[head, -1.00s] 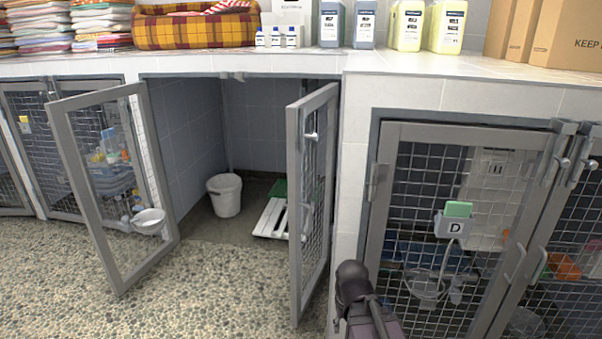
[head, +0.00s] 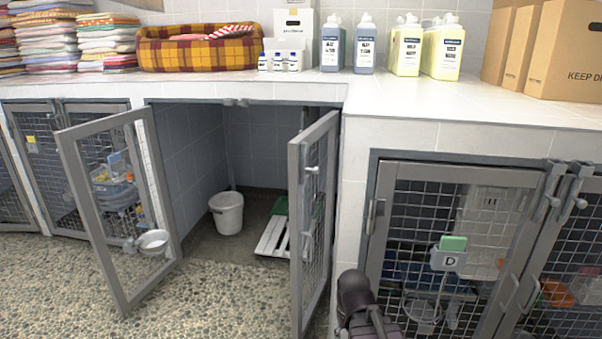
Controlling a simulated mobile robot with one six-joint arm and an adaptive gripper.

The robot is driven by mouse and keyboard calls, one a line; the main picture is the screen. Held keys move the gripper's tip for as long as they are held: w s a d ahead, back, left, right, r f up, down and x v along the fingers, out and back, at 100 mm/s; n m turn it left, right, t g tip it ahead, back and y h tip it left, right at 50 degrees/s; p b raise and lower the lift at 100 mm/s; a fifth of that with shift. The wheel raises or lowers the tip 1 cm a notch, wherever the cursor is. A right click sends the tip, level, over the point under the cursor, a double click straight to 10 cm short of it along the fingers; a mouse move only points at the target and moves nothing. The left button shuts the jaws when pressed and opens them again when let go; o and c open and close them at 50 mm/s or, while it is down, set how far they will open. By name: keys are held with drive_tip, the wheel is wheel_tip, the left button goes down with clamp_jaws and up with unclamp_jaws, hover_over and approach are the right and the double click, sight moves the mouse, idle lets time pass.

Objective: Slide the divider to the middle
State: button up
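The open kennel (head: 250,160) stands left of centre with both doors swung out. Its left door (head: 88,215) has a clear pane, and its right door (head: 318,215) has wire mesh. I cannot pick out a divider for certain; the right door hides part of the inside. A dark part of my arm (head: 358,300) shows at the bottom, in front of the wall right of the open kennel. My gripper's fingers are not in view.
A white bucket (head: 227,213), a white slatted board (head: 272,237) and a green item (head: 281,206) are on the kennel floor. A closed mesh kennel marked D (head: 450,262) stands right. The counter (head: 430,100) holds bottles, boxes, towels and a plaid bed. The pebbled floor (head: 215,285) is clear in front.

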wheel_tip(320, 180, up, 8)
drive_tip(key=p, duration=0.6)
drive_tip(key=shift+r+p, duration=0.15)
drive_tip(key=shift+p, duration=0.2)
drive_tip(key=shift+s, duration=0.15)
